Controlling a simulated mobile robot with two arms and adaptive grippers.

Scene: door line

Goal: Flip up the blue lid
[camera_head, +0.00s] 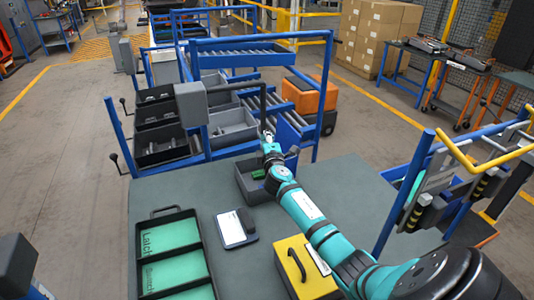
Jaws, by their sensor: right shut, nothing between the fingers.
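A small dark grey box (245,186) stands at the far edge of the grey-green table, with a green piece (259,174) inside. A blue panel (289,131), which looks like the blue lid, shows just beyond the box to the right of my gripper. It stands steeply; its hinge and lower edge are hard to make out. My right gripper (267,134) is at the far end of the teal arm, above the box's far side and left of the blue panel. It is shut and empty. Whether it touches the panel is unclear. My arm hides the box's right part. My left gripper is out of view.
A black tray (143,243) with green inserts, a white-and-blue device (236,229) and a yellow case (296,277) with a black handle lie on the table. A blue roller rack (235,55) with bins stands behind. A grey block (191,104) with a bent black bar hangs near the gripper.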

